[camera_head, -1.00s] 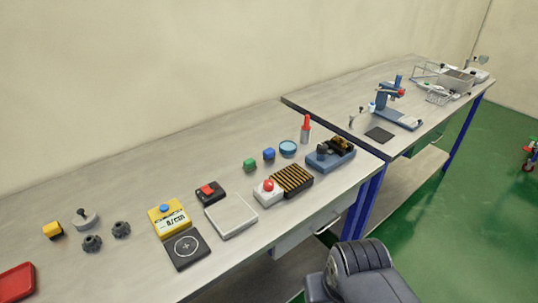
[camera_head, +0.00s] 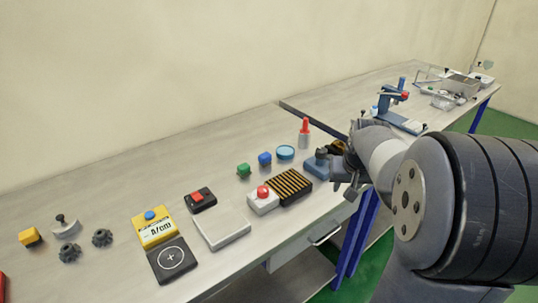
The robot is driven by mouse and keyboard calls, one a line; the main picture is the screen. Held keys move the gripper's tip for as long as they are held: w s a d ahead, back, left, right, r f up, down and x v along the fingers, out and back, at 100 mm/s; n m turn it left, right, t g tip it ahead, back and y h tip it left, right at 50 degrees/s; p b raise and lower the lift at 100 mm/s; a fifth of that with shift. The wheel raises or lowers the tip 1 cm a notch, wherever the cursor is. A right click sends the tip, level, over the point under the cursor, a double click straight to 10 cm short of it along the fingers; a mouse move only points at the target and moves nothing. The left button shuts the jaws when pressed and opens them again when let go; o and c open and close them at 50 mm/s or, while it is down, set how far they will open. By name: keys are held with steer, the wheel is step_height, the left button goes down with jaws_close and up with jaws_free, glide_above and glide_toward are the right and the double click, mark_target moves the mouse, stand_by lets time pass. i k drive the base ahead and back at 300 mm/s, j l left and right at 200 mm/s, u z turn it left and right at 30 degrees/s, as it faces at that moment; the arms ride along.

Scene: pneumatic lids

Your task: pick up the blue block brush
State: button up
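A small blue block (camera_head: 264,158), which looks like the blue block brush, sits on the near workbench. It stands just right of a green block (camera_head: 243,170) and left of a round light-blue dish (camera_head: 285,152). Any bristles are too small to make out. My gripper (camera_head: 342,180) is to the right of the blue block, near the bench's right end and apart from the block. It is seen from behind and the side, so its opening is unclear. My arm partly covers the dark blue device (camera_head: 316,164) at that end.
A red-topped cylinder (camera_head: 304,132) stands behind the dish. A black-and-yellow striped pad (camera_head: 289,187), a white box with a red button (camera_head: 263,199) and a pale plate (camera_head: 221,227) lie in front of the blocks. Bare bench lies behind and left of the blocks.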

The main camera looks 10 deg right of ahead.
mark_target(265, 158)
steer(key=i+l+u, duration=0.1)
steer(key=i+l, duration=0.2)
steer(key=i+l+u, duration=0.1)
steer(key=i+l, duration=0.2)
steer(key=l, duration=0.25)
steer(key=i+l+u, duration=0.1)
steer(key=i+l, duration=0.15)
steer(key=l, duration=0.2)
steer(key=u, duration=1.15)
